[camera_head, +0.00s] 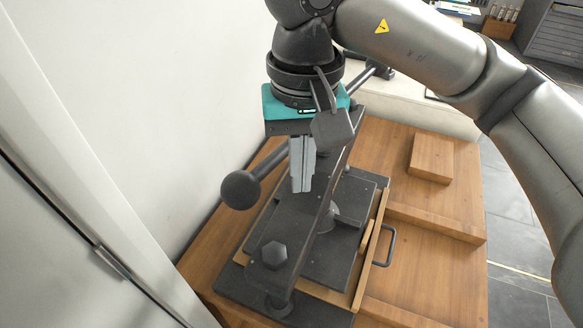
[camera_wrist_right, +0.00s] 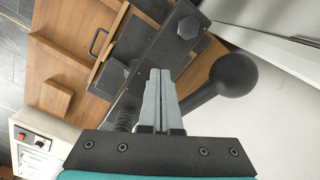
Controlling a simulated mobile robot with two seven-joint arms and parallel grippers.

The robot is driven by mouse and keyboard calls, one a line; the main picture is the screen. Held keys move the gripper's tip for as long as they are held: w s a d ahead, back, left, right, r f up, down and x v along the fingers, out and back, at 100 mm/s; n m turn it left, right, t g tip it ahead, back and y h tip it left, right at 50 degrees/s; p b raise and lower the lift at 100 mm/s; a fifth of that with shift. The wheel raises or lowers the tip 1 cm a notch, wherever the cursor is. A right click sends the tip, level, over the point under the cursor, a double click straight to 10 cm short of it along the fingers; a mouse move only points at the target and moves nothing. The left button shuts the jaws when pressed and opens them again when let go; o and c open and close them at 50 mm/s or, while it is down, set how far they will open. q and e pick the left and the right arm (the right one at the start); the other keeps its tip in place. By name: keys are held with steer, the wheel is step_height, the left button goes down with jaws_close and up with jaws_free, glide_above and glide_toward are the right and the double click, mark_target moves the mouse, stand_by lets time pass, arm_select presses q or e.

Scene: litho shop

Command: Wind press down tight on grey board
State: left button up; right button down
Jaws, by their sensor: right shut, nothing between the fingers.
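The press is a dark metal frame with a crossbeam (camera_head: 318,215) over a flat platen (camera_head: 345,225). A bar handle with a ball knob (camera_head: 240,190) sticks out to the left, and the knob also shows in the right wrist view (camera_wrist_right: 233,75). My right gripper (camera_head: 300,188) points down beside the crossbeam, over the handle bar, with its fingers together and nothing between them. In the right wrist view its fingers (camera_wrist_right: 160,75) are closed. I cannot make out a grey board clearly under the platen. My left gripper does not show.
The press stands on a wooden bench (camera_head: 425,245). A wooden block (camera_head: 431,158) lies at the right. A wooden tray with a dark pull handle (camera_head: 385,246) is under the platen. A white wall (camera_head: 130,100) is close on the left.

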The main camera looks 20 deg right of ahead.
step_height(320, 180, up, 9)
steer(key=p, duration=0.5)
steer(key=shift+s+d+p, duration=0.4)
steer(key=shift+s+d, duration=0.05)
stand_by(1.5)
